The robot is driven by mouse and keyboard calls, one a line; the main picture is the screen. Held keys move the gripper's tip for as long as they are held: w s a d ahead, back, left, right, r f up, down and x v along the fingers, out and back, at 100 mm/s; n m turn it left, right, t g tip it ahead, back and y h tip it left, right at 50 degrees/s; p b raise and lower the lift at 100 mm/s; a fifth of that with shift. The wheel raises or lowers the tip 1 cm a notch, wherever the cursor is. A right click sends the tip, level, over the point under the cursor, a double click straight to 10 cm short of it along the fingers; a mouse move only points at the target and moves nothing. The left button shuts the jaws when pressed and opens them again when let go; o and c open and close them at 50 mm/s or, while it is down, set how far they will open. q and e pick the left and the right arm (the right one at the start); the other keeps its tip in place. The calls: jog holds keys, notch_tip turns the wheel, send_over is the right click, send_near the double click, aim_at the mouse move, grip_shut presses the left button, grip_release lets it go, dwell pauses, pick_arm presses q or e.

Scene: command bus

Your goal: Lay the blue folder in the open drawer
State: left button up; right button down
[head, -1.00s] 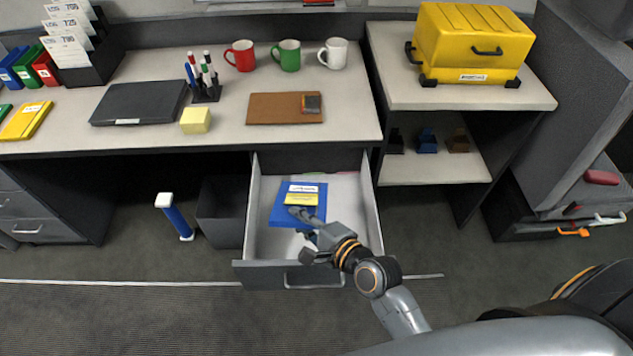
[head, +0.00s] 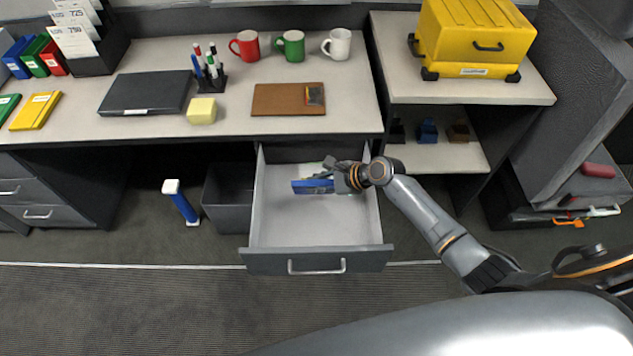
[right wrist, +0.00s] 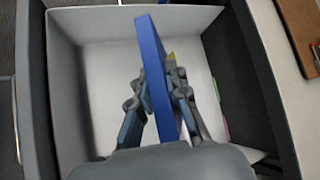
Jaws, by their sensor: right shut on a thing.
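The blue folder (head: 312,187) is in my right gripper (head: 330,180), over the back part of the open drawer (head: 317,261). In the right wrist view the folder (right wrist: 155,75) stands on edge between the two fingers of the gripper (right wrist: 158,98), with the pale drawer floor (right wrist: 108,72) behind it. The right gripper is shut on the folder. I cannot tell whether the folder's lower edge touches the drawer floor. My left gripper is not in view.
The desk top (head: 350,110) lies behind and above the drawer, with a brown clipboard (head: 275,99), mugs and a black laptop (head: 147,92). A bin (head: 227,198) stands left of the drawer. The drawer's front part is empty.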

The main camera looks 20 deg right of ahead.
jog(key=s+a+f+n+t+b, duration=0.1)
jog(key=s+f+b, duration=0.3)
jog(key=f+b, duration=0.4)
jog(key=shift+t+b, duration=0.45)
jog(key=shift+t, duration=0.35)
jog(key=shift+a, duration=0.1)
jog(key=c, duration=1.2)
grip_release()
